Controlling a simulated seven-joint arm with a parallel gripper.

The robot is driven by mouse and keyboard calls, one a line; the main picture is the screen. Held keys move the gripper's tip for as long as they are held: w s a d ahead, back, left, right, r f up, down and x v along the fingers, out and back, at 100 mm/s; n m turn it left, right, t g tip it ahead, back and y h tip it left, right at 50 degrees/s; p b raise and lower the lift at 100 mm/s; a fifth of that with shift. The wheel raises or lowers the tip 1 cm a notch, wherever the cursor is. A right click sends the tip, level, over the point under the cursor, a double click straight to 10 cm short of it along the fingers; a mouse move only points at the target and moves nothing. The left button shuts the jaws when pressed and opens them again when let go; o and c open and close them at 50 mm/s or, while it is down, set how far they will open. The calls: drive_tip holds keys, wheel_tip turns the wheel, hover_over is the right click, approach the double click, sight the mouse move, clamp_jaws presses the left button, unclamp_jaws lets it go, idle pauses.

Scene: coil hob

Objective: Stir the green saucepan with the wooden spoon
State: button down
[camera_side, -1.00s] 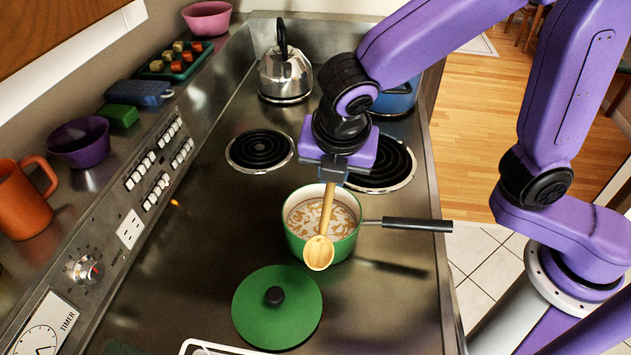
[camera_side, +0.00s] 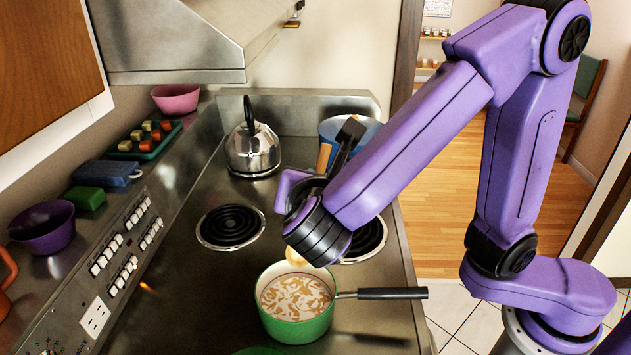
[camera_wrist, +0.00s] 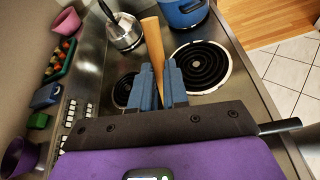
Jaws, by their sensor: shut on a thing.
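The green saucepan (camera_side: 300,329) stands at the front in the side view, uncovered, with pale soup with orange bits in it. Its black handle (camera_side: 392,293) points right; a dark handle end (camera_wrist: 282,126) shows in the wrist view. My gripper (camera_side: 343,148) is above and behind the pan, tilted over. It is shut on the wooden spoon (camera_side: 323,158); the wrist view shows the spoon (camera_wrist: 153,45) between the fingers (camera_wrist: 160,88). A small rounded piece of wood shows under my wrist, above the pan's back rim. My wrist hides much of the spoon.
A steel kettle (camera_side: 252,150) and a blue pot (camera_side: 366,140) stand at the back. The left coil (camera_side: 231,227) is bare; my arm partly covers the right coil (camera_side: 370,240). Purple (camera_side: 42,228) and pink (camera_side: 176,98) bowls line the left ledge. A green lid edge (camera_side: 262,351) shows in front.

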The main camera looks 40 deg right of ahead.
drive_tip(key=shift+w+a+f, duration=0.2)
drive_tip(key=shift+a+f, duration=0.25)
drive_tip(key=shift+f, duration=1.45)
drive_tip(key=shift+w+a+f, duration=0.25)
drive_tip(key=shift+a+f, duration=0.15)
drive_tip(key=shift+f, duration=1.45)
drive_tip(key=shift+w+a+f, duration=0.2)
drive_tip(key=shift+a+f, duration=0.25)
drive_tip(key=shift+f, duration=1.45)
drive_tip(key=shift+s+d, duration=0.75)
drive_tip(key=shift+d, duration=0.15)
